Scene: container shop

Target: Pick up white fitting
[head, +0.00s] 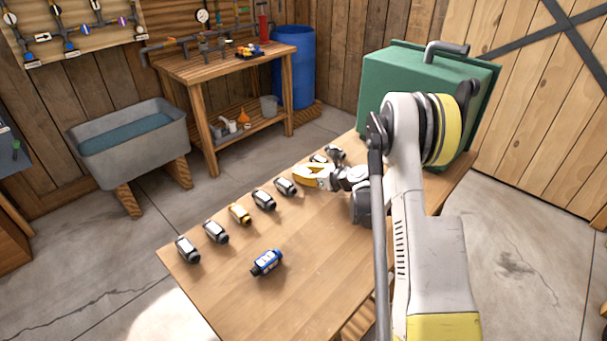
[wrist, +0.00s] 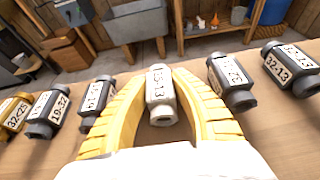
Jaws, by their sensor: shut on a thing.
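The white fitting (wrist: 161,97), with a label that seems to read 15-13, stands between the two yellow fingers of my gripper (wrist: 160,103) in the wrist view. The fingers are shut on its sides. In the head view my gripper (head: 313,174) is low over the far part of the wooden table, in the row of fittings. The white fitting is mostly hidden by the fingers there. I cannot tell whether it touches the table.
Grey fittings stand close on both sides, one left (wrist: 97,100) and one right (wrist: 232,84). A yellow fitting (head: 240,213) is in the same row. A blue fitting (head: 266,263) lies nearer on the table (head: 315,265). A green case (head: 420,85) stands behind my arm.

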